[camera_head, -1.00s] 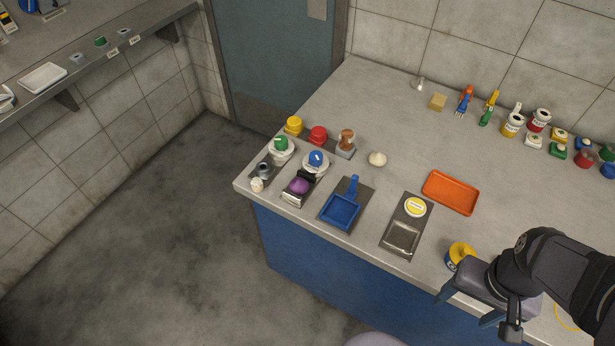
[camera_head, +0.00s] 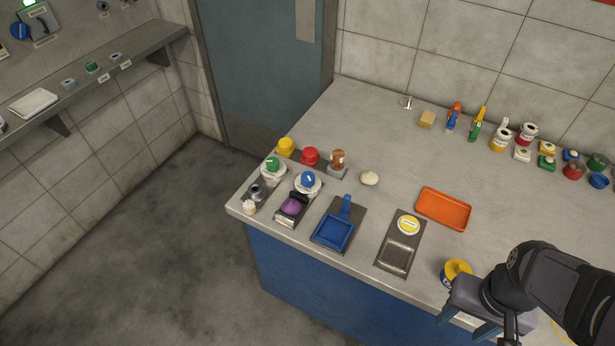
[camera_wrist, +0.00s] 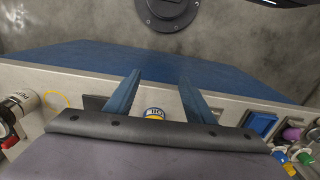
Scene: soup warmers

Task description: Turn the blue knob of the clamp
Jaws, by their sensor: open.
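A blue knob (camera_head: 308,180) with a white mark sits on a round white plate near the counter's left end. It stands behind a dark stand holding a purple piece (camera_head: 294,204), and I cannot tell for sure that this is the clamp. In the wrist view, a small blue spot (camera_wrist: 280,157) at the lower right may be this knob. My gripper (camera_head: 462,326) is open and empty by the counter's front edge, far to the right of the knob. The wrist view shows its two blue fingers (camera_wrist: 159,78) spread apart.
A yellow-topped can (camera_head: 456,270) stands close to my gripper. A yellow-disc stand (camera_head: 396,254), a blue tray (camera_head: 330,236) and an orange tray (camera_head: 443,209) lie between it and the knob. Green (camera_head: 273,165) and red (camera_head: 310,156) knobs are close to the blue one.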

